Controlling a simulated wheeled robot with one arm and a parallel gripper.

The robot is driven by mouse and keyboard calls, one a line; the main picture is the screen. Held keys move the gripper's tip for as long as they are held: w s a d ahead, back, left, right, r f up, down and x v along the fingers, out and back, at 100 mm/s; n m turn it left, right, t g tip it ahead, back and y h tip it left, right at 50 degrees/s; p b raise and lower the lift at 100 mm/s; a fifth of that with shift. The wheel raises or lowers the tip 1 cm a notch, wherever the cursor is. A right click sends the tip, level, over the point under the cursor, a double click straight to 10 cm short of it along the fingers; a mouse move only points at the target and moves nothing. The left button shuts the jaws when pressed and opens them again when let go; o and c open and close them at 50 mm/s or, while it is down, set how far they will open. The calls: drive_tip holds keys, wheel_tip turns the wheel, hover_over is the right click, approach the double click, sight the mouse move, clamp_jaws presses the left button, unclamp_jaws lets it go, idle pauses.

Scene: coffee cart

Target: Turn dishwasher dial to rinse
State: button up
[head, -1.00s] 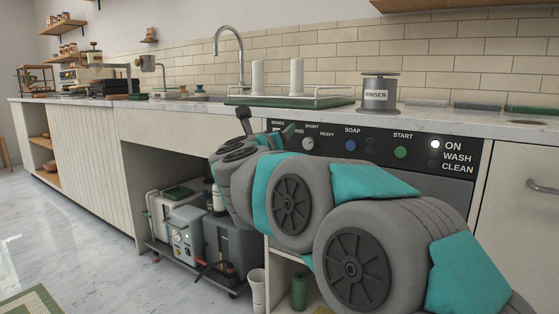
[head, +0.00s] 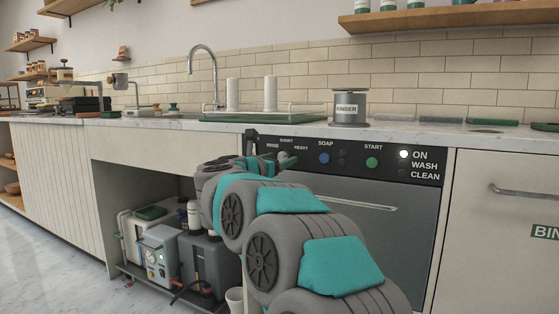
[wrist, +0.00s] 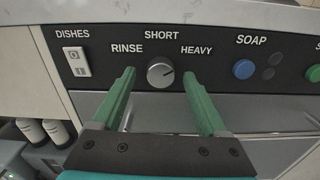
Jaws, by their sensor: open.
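The dishwasher dial (wrist: 160,75) is a round silver knob on the black control panel (wrist: 217,70) in the wrist view. RINSE is printed to its left, SHORT above it and HEAVY to its right. Its mark appears to point right, towards HEAVY. My gripper (wrist: 159,73) is open, with one green finger on each side of the dial and a gap to it on both sides. I cannot tell whether the fingertips reach past the dial's face. In the head view the panel (head: 390,171) shows, but my arm and gripper largely hide the dial area.
A DISHES switch (wrist: 75,61) sits left of the dial and a blue SOAP button (wrist: 244,69) right of it. A green START button (head: 372,163) is farther right. The dishwasher handle (head: 350,200) is below the panel. The counter edge (wrist: 165,15) overhangs above.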

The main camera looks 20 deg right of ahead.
drive_tip(key=shift+d, duration=0.1)
clamp_jaws()
idle(0.7)
